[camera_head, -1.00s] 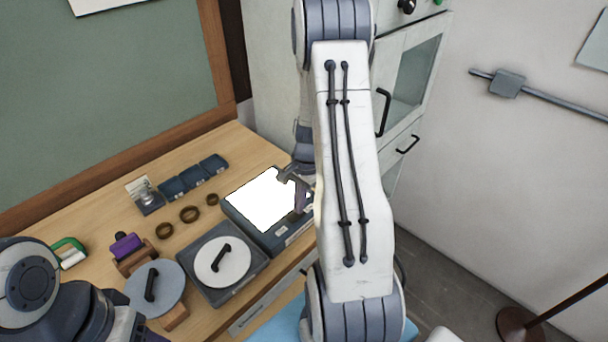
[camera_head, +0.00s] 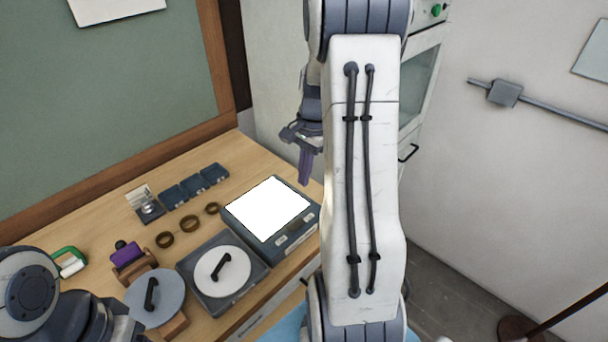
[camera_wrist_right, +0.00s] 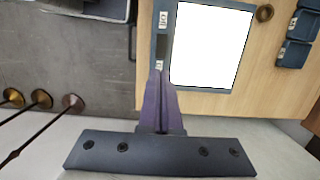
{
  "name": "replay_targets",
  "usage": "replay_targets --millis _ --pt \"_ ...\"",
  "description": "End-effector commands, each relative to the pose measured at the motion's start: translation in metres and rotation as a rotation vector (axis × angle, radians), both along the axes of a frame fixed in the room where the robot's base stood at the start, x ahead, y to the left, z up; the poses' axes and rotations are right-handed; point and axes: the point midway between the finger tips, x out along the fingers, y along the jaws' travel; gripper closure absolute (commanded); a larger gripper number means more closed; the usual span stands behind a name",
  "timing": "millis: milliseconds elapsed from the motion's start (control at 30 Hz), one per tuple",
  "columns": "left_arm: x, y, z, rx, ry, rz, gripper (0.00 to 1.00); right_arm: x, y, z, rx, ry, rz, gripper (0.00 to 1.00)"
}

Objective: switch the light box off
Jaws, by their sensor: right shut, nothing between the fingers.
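The light box (camera_head: 232,222) sits on the wooden table, and its top panel (camera_head: 268,208) glows bright white. It also shows in the right wrist view (camera_wrist_right: 208,45). A dark switch strip (camera_wrist_right: 160,46) with a small pale label at each end runs along one edge of the box. My right gripper (camera_head: 304,182) is raised above the far right part of the box, apart from it. Its purple fingers are shut and empty. In the right wrist view, the fingertips (camera_wrist_right: 160,76) appear near one end of the strip. My left arm shows at lower left; its gripper is not visible.
A tray with a white disc (camera_head: 222,272) stands beside the box. Several dark bins (camera_head: 194,187) and brass rings (camera_head: 190,223) lie behind it. A purple piece on a wooden stand (camera_head: 128,257) is at left. A cabinet stands behind my right arm.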

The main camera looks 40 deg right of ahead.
Motion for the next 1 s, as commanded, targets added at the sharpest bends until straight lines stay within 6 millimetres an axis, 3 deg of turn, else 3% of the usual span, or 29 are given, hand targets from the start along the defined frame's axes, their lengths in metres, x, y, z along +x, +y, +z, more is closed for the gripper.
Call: replay_targets --millis 133,233,367,467,600,700,800,1000 --pt "0.000 0.000 0.000 0.000 0.000 0.000 0.40 0.001 0.004 0.000 -0.001 -0.002 0.016 1.00" --pt "0.000 0.000 -0.002 0.000 0.000 0.000 0.40 0.006 0.027 0.004 -0.007 -0.013 0.109 1.00" --pt "0.000 0.000 -0.006 0.000 0.000 0.000 0.40 0.011 0.092 0.015 -0.023 -0.046 0.384 1.00" --pt "0.000 0.000 -0.011 0.000 0.000 0.000 0.40 0.001 0.158 0.024 -0.034 -0.083 0.686 1.00" --pt "0.000 0.000 -0.016 0.000 0.000 -0.001 0.40 -0.037 0.239 0.032 -0.046 -0.141 1.128 1.00" --pt "0.000 0.000 -0.020 0.000 0.000 -0.001 0.40 -0.075 0.281 0.033 -0.047 -0.181 1.428 1.00" --pt "0.000 0.000 -0.023 0.000 0.000 -0.001 0.40 -0.111 0.308 0.032 -0.044 -0.221 1.688 1.00" --pt "0.000 0.000 -0.026 0.000 0.000 -0.001 0.40 -0.159 0.329 0.028 -0.038 -0.274 2.021 1.00"
